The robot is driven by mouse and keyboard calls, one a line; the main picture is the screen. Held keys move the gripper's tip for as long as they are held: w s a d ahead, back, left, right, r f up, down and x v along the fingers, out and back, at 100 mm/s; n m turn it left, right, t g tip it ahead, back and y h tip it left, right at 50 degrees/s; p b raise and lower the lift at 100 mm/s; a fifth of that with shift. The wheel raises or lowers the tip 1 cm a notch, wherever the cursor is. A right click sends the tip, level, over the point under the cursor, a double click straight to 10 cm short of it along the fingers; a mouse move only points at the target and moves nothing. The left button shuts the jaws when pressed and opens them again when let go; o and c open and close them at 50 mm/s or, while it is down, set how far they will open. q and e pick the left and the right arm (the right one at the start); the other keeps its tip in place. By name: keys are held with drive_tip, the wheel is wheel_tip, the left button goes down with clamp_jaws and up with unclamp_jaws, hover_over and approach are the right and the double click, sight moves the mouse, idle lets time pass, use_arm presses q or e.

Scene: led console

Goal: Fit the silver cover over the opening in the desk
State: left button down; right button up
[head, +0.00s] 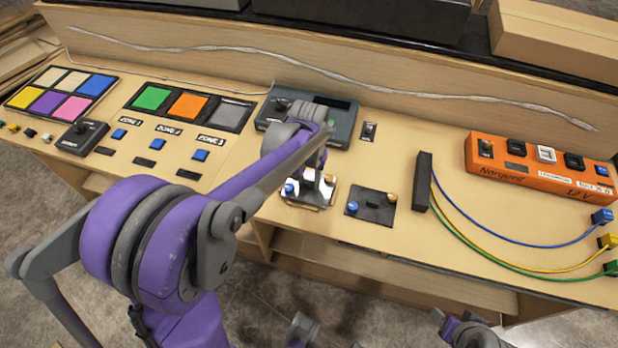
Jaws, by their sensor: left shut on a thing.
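The silver cover (306,194) is a shiny plate with a blue knob on its left and a brass-coloured knob on its right. It is at the desk's front, left of a dark plate (372,206) with similar blue and brass knobs. My left gripper (318,181) is over the silver cover and shut on it; my own arm largely hides the fingers. I cannot tell whether the cover touches the desk (400,140), and no opening is clearly visible under it.
A dark grey console box (342,130) stands behind the cover. A black block (424,182) with blue, yellow and green cables and an orange box (540,167) are to the right. The desk's front edge is close.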

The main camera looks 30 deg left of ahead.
use_arm(q)
drive_tip(key=shift+f+b, duration=0.3)
drive_tip(key=shift+f, duration=0.15)
idle(0.3)
drive_tip(key=shift+c, duration=1.8)
unclamp_jaws()
wheel_tip(320, 180, up, 11)
drive_tip(key=p, duration=0.1)
drive_tip(key=shift+f, duration=0.1)
